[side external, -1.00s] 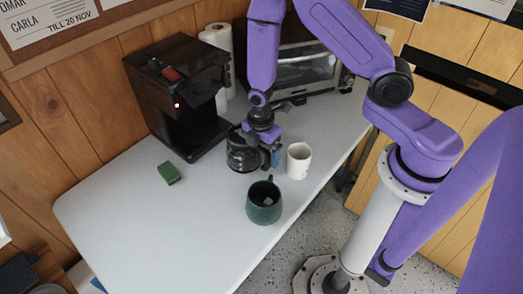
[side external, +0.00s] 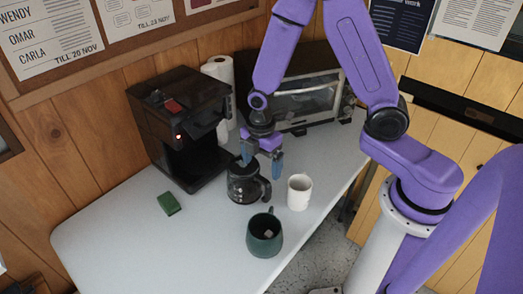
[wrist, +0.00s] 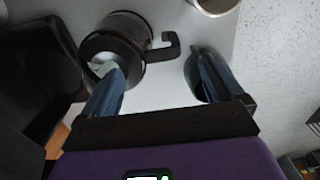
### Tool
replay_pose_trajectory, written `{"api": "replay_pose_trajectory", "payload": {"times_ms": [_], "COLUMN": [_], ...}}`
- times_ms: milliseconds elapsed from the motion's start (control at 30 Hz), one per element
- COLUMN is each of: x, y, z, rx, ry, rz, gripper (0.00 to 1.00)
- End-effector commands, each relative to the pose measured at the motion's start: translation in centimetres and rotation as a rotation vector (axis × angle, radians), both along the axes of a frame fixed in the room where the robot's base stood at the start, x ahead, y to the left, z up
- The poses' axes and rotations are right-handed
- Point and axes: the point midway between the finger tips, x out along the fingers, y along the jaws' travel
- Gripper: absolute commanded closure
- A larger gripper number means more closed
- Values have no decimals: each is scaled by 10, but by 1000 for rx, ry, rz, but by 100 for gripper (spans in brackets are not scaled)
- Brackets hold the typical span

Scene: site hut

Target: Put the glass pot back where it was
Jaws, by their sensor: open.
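The glass pot (side external: 241,187), with a dark lid and handle, stands upright on the white table, in front of the coffee maker (side external: 165,124). The coffee maker's bay looks dark and empty of the pot. My gripper (side external: 262,163) is open and empty, just above the pot, its fingers pointing down. In the wrist view the pot (wrist: 122,36) lies at upper left with its handle toward the right. My open gripper (wrist: 157,74) has its left finger overlapping the pot's edge in the picture and its right finger beyond the handle. I cannot tell whether the left finger touches the pot.
A white mug (side external: 299,193) stands close to the right of the pot. A dark green mug (side external: 264,236) stands nearer the front edge. A green sponge (side external: 169,204) lies at left. A toaster oven (side external: 307,92) and paper roll (side external: 219,72) stand behind.

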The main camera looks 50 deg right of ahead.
Motion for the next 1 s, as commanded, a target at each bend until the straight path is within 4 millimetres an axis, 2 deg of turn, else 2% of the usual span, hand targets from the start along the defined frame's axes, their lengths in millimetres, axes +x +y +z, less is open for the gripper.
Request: {"api": "replay_pose_trajectory", "payload": {"times_ms": [100,300,667,767,1000], "x": [1,1,-4,-15,-61], "y": [0,0,1,5,11], "z": [16,34,46,56,90], "rx": [2,1,0,2,8], "ry": [-4,-2,-2,-8,-16], "rz": [-1,-1,-13,-44,-163], "gripper": [6,6,6,6,6]}}
